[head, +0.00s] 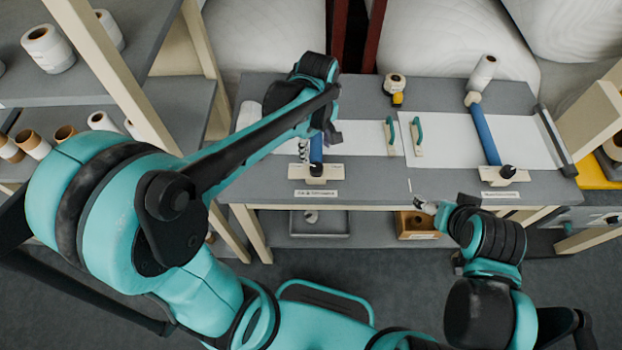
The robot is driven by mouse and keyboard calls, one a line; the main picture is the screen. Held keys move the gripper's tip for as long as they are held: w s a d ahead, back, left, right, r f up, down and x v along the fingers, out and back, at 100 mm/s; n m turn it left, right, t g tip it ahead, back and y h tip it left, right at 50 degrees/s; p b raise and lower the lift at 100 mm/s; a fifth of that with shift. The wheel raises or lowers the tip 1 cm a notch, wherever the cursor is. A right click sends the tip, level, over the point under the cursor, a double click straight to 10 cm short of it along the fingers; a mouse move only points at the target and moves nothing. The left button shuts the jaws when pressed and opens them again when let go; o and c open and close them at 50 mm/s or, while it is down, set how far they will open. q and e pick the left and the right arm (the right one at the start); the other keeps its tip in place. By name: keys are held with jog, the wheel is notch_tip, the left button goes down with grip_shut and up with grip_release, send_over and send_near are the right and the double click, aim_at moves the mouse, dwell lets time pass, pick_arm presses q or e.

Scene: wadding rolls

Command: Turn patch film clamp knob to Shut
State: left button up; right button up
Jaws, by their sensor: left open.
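Two clamp stations sit at the front of the grey worktable (375,185). The left one has a black knob (316,169) on a cream block, at the end of a blue bar. The right one has a black knob (507,171) on a similar block, with a longer blue bar (485,133). Each has a small white label in front, too small to read, so I cannot tell which is the patch film clamp. My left gripper (331,134) is open above the left station, behind its knob. My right gripper (427,206) is near the table's front edge, between the stations; its jaw opening is unclear.
White sheets lie under both bars. Two green-handled tools (418,134) lie between the stations. A yellow-and-black item with a roll (395,88) stands behind. Shelves with rolls (48,48) are at the left. A grey tray (319,223) sits below the table.

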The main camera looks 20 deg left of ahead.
aim_at(316, 166)
pick_arm(q)
jog(key=shift+s+d+f+n, duration=0.1)
jog(key=shift+d+f+n, duration=0.05)
jog(key=shift+n, duration=0.15)
jog(key=shift+f, duration=0.35)
notch_tip(316, 166, down, 7)
jog(key=shift+f+b, duration=0.15)
jog(key=shift+b, duration=1)
jog(key=c, duration=1.2)
